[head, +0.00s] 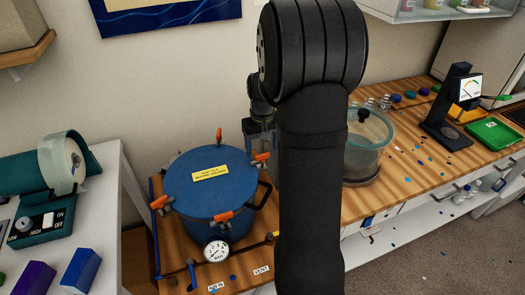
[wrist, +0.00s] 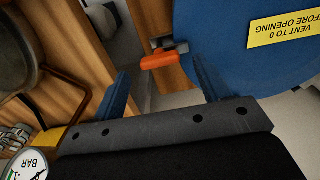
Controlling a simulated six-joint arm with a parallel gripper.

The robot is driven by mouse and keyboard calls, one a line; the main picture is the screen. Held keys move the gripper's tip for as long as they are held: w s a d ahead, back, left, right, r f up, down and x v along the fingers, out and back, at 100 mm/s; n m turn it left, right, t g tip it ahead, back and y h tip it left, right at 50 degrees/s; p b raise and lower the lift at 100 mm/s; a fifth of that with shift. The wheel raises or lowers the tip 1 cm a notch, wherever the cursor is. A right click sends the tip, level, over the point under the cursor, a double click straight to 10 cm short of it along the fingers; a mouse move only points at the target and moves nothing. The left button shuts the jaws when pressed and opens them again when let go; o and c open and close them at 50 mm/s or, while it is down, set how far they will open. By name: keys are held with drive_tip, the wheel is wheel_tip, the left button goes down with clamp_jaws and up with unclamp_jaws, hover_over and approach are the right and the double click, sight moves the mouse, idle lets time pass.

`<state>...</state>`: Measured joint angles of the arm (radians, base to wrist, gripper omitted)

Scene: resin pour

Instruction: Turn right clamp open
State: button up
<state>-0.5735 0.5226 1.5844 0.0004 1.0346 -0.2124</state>
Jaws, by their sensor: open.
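The pressure pot (head: 205,185) has a blue lid with a yellow label and orange-handled clamps around its rim. The right clamp (head: 262,157) is on the lid's right edge. My gripper (head: 260,145) is just above and beside it, partly hidden by my arm. In the wrist view, the blue fingers of my gripper (wrist: 157,72) are spread apart. The right clamp's orange handle (wrist: 160,61) shows between them, and I see no finger closed on it. The lid (wrist: 225,55) fills the upper right there. Whether a finger touches the handle cannot be told.
A pressure gauge (head: 216,250) sits at the pot's front, with a vent label (head: 261,269) nearby. A glass chamber (head: 368,150) stands on the bench to the right of my arm. Other clamps (head: 160,202) ring the lid. A teal machine (head: 40,205) is at left.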

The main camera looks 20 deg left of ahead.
sight(260, 159)
drive_tip(key=shift+f, duration=1.25)
drive_tip(key=c, duration=1)
